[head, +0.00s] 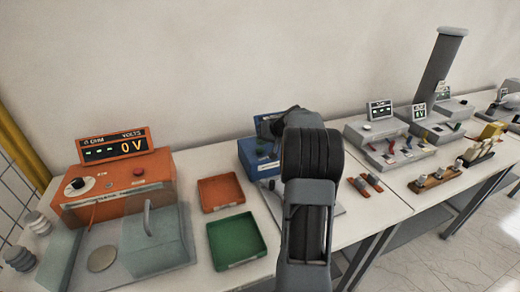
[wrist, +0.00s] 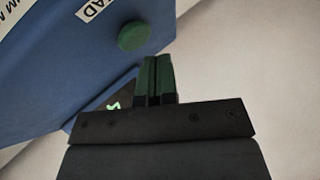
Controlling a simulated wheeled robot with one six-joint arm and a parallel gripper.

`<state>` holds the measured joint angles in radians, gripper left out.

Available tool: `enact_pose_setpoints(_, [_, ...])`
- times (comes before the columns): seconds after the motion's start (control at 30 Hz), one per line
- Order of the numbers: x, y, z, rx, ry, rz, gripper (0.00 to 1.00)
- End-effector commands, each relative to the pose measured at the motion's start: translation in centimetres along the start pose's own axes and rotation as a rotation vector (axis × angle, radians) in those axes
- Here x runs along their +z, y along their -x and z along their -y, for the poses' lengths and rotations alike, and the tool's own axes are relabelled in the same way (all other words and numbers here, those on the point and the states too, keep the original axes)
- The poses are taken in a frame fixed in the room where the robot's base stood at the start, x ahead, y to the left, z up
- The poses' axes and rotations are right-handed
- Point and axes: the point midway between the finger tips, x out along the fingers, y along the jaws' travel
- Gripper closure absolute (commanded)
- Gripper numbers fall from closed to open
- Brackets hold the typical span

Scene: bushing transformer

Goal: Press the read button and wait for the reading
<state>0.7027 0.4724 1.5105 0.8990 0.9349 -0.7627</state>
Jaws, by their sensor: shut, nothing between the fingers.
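The blue instrument box (wrist: 60,80) fills the left of the wrist view. A round green button (wrist: 133,36) sits on it beside a white label (wrist: 95,8) whose visible letters end in "AD". My gripper (wrist: 157,60) is shut and empty, its green-tipped fingers together just below and right of the button in the picture. A small gap shows between them; whether they touch in depth I cannot tell. A dark display (wrist: 115,103) with a green mark is partly hidden by the gripper. In the head view the blue box (head: 256,158) is partly behind my arm, which hides the gripper.
An orange meter (head: 115,190) reading "0 V" stands left on the white bench. A red tray (head: 220,193) and a green tray (head: 236,240) lie between it and my arm. Grey instrument boxes (head: 385,130) and small connectors (head: 437,177) stand to the right. The wall is close behind.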

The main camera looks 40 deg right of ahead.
Motion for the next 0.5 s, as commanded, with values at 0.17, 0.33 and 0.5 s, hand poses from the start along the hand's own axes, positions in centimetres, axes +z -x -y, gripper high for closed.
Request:
enact_pose_setpoints(0.17, [0.0, 0.0, 0.0, 0.0, 0.0, 0.0, 1.0])
enact_pose_setpoints(0.33, [-0.2, 0.2, 0.2, 0.0, 0.0, 0.0, 1.0])
enact_pose_setpoints(0.5, [-0.8, 1.1, 0.8, 0.0, 0.0, 0.0, 1.0])
